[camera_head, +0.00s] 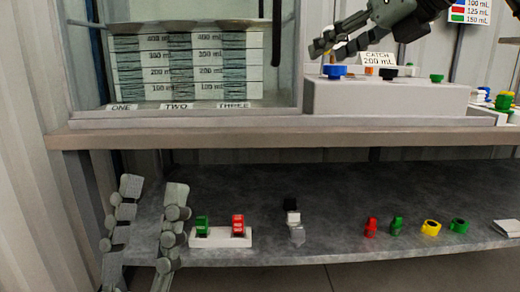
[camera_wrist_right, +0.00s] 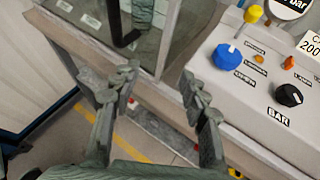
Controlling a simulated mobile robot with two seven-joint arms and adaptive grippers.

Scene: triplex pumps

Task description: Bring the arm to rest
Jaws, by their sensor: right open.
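My right gripper (camera_head: 328,48) hangs at the upper right of the head view, just above the left end of the grey control box (camera_head: 385,97). In the right wrist view its two fingers (camera_wrist_right: 158,76) stand apart with nothing between them. The blue knob (camera_wrist_right: 228,55) and black knob (camera_wrist_right: 289,95) of the box lie to the right of the fingers there. My left gripper (camera_head: 153,190) is at the lower left of the head view, in front of the lower shelf. Its fingers are spread and no object shows between them.
A glass-sided cabinet (camera_head: 185,112) with measuring columns stands on the bench (camera_head: 250,133). The lower shelf (camera_head: 345,245) holds a white block (camera_head: 220,241) with green and red pieces, and several small coloured parts. A "CATCH 200 mL" sign (camera_head: 376,59) stands behind the box.

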